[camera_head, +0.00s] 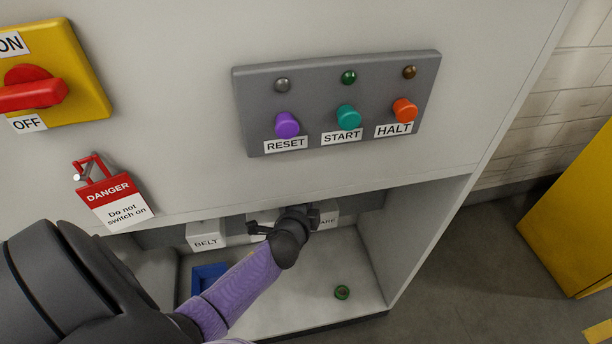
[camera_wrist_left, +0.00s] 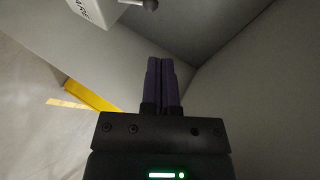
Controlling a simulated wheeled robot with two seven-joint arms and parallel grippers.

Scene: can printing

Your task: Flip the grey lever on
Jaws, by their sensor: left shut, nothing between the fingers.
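White boxes are on the back wall inside the open bay under the panel. The left one is the BELT box (camera_head: 205,236). The right box (camera_head: 328,216) is partly hidden by my left arm, its label ending in "ARE"; it shows in the left wrist view (camera_wrist_left: 96,10) at the top. A grey lever with a ball end (camera_wrist_left: 150,4) sticks out beside it there, cut off by the frame edge. A dark lever (camera_head: 258,229) shows between the boxes. My left gripper (camera_head: 313,217) is inside the bay, fingers shut and empty (camera_wrist_left: 159,62), apart from the ball end. My right gripper is out of view.
A grey panel (camera_head: 335,95) with RESET, START and HALT buttons is above. A red rotary switch (camera_head: 32,88) and a DANGER tag (camera_head: 112,200) are at left.

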